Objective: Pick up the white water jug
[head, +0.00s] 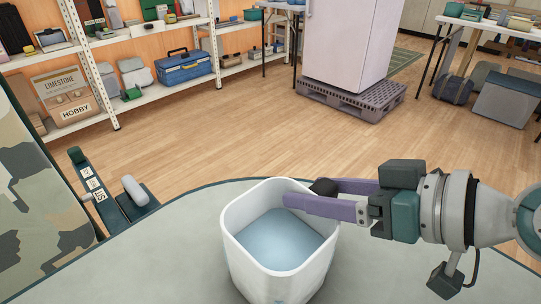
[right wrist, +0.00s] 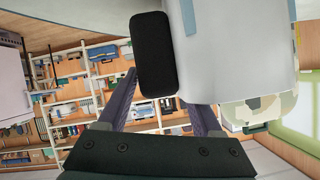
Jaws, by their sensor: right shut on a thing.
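The white water jug (head: 282,284) is a rounded square vessel, open at the top, with pale blue water (head: 279,240) inside. It stands upright at the bottom middle of the head view. Its base is cut off, so I cannot tell whether it touches the table. My right gripper (head: 308,194) reaches in from the right, its purple fingers shut on the jug's black handle (head: 324,186). In the right wrist view the black handle (right wrist: 156,55) sits between the fingers, beside the white jug body (right wrist: 235,65). My left gripper is out of view.
The grey-green table (head: 190,265) has a curved far edge and is otherwise clear. A camouflage-patterned surface (head: 35,200) and a dark green item with labels (head: 105,195) are at the left. Shelves with a blue toolbox (head: 184,67) and a pallet (head: 352,100) stand beyond open floor.

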